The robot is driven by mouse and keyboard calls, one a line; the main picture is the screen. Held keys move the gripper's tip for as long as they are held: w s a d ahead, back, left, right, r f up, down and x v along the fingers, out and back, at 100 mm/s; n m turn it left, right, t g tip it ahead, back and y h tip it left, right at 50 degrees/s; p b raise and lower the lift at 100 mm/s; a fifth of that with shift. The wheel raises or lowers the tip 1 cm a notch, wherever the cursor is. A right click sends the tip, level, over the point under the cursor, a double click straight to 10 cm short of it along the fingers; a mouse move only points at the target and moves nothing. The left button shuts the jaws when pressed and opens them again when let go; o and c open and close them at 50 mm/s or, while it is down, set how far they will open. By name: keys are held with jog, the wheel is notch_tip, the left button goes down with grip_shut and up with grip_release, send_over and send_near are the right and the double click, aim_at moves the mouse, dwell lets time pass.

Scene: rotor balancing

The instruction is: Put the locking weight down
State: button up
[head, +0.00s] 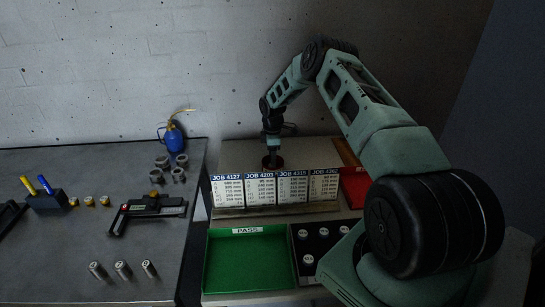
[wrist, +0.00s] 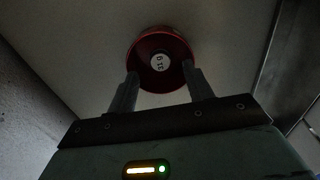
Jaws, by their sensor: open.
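In the wrist view a round dark-red weight (wrist: 161,75) with a small white label sits on a pale surface. I take it for the locking weight. My gripper (wrist: 161,80) has one finger on each side of its near half. The fingers are open, and I cannot tell whether they touch its rim. In the head view my gripper (head: 272,160) points down behind the row of job cards, low over the back of the bench. A dark round shape shows at its tip there, and the weight's red is hard to make out.
Job cards (head: 292,189) stand just in front of my gripper. A green PASS tray (head: 249,287) and a black holder with several light-coloured round pieces (head: 308,259) lie nearer. A red tray (head: 354,188) is at right. The left bench holds a blue bottle (head: 173,139) and a caliper-like tool (head: 150,207).

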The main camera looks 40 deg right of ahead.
notch_tip(320, 180, up, 5)
jog(key=shift+r+p, duration=0.1)
jog(key=shift+p, duration=0.8)
jog(key=shift+a, duration=0.1)
jog(key=a+r, duration=0.4)
jog(key=a, duration=0.4)
jog(key=a+r, duration=0.4)
jog(key=a, duration=0.3)
jog(key=s+a+r+y+b, duration=0.1)
jog(key=s+a+r, duration=0.3)
jog(key=a, duration=0.5)
jog(key=s+a+r+b, duration=0.1)
jog(key=s+a+r, duration=0.3)
jog(key=a, duration=0.5)
jog(key=s+a+r+m+b, duration=0.1)
jog(key=s+a+r, duration=0.1)
jog(key=s+a, duration=0.5)
jog(key=s+a+r, duration=0.3)
jog(key=s+a, duration=0.1)
jog(key=s, duration=0.6)
jog(key=s+m, duration=0.1)
jog(key=s, duration=1.4)
jog(key=shift+s+a+m+b, duration=0.25)
jog(key=shift+m+b, duration=0.15)
jog(key=shift+b, duration=0.05)
